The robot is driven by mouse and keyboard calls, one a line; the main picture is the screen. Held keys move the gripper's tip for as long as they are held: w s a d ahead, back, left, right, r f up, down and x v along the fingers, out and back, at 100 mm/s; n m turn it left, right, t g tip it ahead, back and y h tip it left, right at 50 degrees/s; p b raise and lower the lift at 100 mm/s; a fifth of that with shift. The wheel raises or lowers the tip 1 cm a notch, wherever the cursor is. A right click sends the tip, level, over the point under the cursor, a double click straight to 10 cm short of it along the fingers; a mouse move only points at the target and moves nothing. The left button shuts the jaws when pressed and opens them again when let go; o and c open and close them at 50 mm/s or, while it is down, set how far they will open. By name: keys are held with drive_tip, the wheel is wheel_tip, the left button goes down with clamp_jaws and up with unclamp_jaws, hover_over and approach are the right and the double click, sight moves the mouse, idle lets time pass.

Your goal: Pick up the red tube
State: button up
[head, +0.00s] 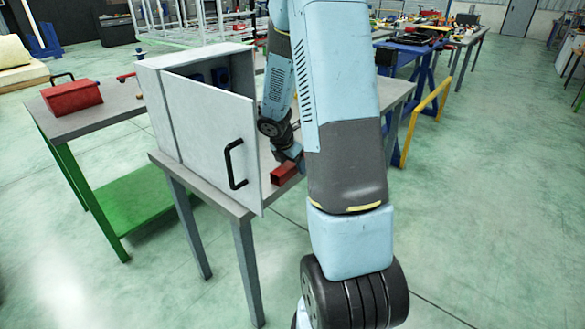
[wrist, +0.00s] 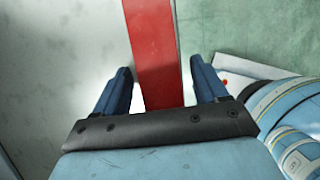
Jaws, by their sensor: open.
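The red tube (head: 284,173) is a square-section bar lying on the grey table (head: 222,197), close to its edge, beside the open cabinet door. In the wrist view the red tube (wrist: 150,40) runs from the top edge down between the two dark blue fingers of my gripper (wrist: 161,76). The fingers are apart, with a gap on each side of the tube. The near end of the tube is hidden behind the gripper's dark body. In the head view my gripper (head: 296,160) is just above and behind the tube, partly hidden by my arm.
A white cabinet (head: 162,105) stands on the same table. Its door (head: 212,130) with a black handle (head: 233,164) is open close to the tube. A red toolbox (head: 72,97) sits on a green-legged table at left. Green floor lies beyond the table edge.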

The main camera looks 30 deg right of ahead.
drive_tip(key=shift+c, duration=0.3)
drive_tip(key=c, duration=1.2)
drive_tip(key=shift+c, duration=0.3)
drive_tip(key=shift+r, duration=0.15)
